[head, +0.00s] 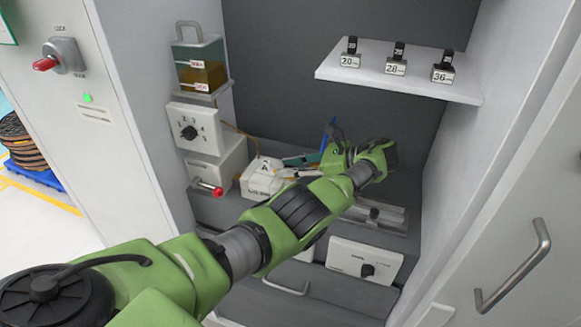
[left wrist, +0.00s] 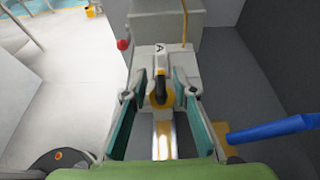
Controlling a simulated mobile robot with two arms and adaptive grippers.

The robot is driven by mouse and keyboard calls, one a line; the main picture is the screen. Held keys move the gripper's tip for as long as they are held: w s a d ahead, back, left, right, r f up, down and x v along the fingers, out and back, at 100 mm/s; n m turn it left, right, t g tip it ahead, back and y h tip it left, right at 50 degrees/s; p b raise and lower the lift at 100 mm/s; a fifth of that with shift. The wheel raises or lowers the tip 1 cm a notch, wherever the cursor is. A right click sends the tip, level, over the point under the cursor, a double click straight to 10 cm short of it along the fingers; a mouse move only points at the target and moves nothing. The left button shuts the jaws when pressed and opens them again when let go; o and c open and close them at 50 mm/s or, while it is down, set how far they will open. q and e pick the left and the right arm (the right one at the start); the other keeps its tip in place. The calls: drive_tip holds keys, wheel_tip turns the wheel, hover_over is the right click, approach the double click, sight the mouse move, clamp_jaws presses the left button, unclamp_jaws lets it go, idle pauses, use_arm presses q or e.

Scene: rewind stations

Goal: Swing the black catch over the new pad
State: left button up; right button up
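A white station block (head: 262,182) marked A stands on the bench in the cabinet; it also shows in the left wrist view (left wrist: 145,62). A small black part (left wrist: 158,88), apparently the catch, shows at its front, with a yellow-orange piece (left wrist: 158,99) around its lower end. Which piece is the new pad I cannot tell for certain. My left gripper (left wrist: 160,92) is open, its teal-padded fingers on either side of the black part with gaps visible. In the head view, my left gripper (head: 295,167) reaches leftward to the block. My right gripper is out of view.
A red-knobbed lever (head: 211,189) and a dial box (head: 193,130) are at left. A shelf (head: 400,75) with several numbered black-and-white pieces is above right. Cabinet walls close both sides.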

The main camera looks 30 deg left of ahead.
sight(290, 166)
use_arm(q)
drive_tip(key=shift+r, duration=0.1)
wheel_tip(290, 166, up, 10)
drive_tip(key=shift+f, duration=0.1)
idle(0.6)
drive_tip(key=shift+f, duration=0.1)
idle(0.4)
